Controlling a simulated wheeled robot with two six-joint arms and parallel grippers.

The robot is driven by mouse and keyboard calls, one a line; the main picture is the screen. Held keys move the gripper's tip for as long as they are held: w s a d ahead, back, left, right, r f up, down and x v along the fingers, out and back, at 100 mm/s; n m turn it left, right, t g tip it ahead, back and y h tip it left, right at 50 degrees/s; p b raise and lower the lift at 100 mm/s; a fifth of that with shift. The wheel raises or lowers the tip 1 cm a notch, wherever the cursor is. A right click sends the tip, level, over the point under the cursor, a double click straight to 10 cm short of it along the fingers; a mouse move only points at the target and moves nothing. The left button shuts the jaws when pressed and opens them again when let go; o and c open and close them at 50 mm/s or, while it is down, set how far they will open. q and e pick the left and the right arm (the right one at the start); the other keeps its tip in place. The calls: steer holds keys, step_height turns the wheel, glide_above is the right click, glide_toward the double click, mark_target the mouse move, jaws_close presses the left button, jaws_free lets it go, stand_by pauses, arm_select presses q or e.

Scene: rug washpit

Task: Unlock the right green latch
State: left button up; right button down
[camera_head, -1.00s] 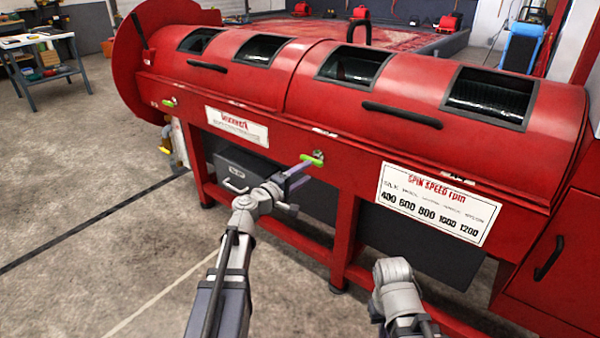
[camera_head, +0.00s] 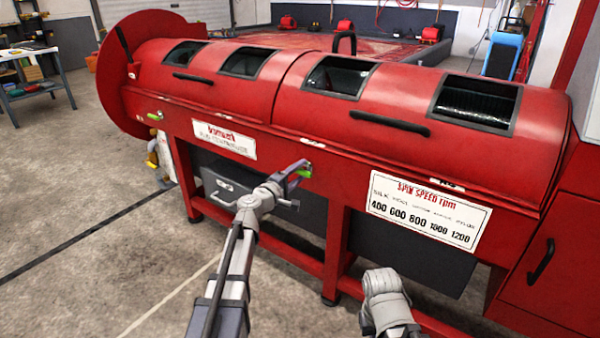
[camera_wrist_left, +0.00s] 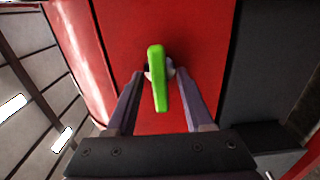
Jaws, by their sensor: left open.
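The right green latch (camera_head: 304,173) sits on the red front beam of the drum machine (camera_head: 335,187), below the seam between its two lids. My left gripper (camera_head: 294,172) is at this latch, partly covering it in the head view. In the left wrist view the latch (camera_wrist_left: 158,80) appears as a bright green bar between the two open fingers (camera_wrist_left: 163,103), with a gap on each side. The left green latch (camera_head: 155,116) is farther left on the same beam. My right arm shows at the bottom, but its gripper cannot be seen.
A white spin speed sign (camera_head: 425,212) is right of the latch and another white label (camera_head: 225,140) left of it. Black lid handles (camera_head: 390,123) stick out above. A dark drawer-like box (camera_head: 235,187) is under the beam. Open concrete floor (camera_head: 90,190) lies left.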

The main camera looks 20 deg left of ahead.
arm_select(q)
steer(key=shift+w+d, duration=0.1)
steer(key=shift+w, duration=0.1)
jaws_close()
stand_by(0.3)
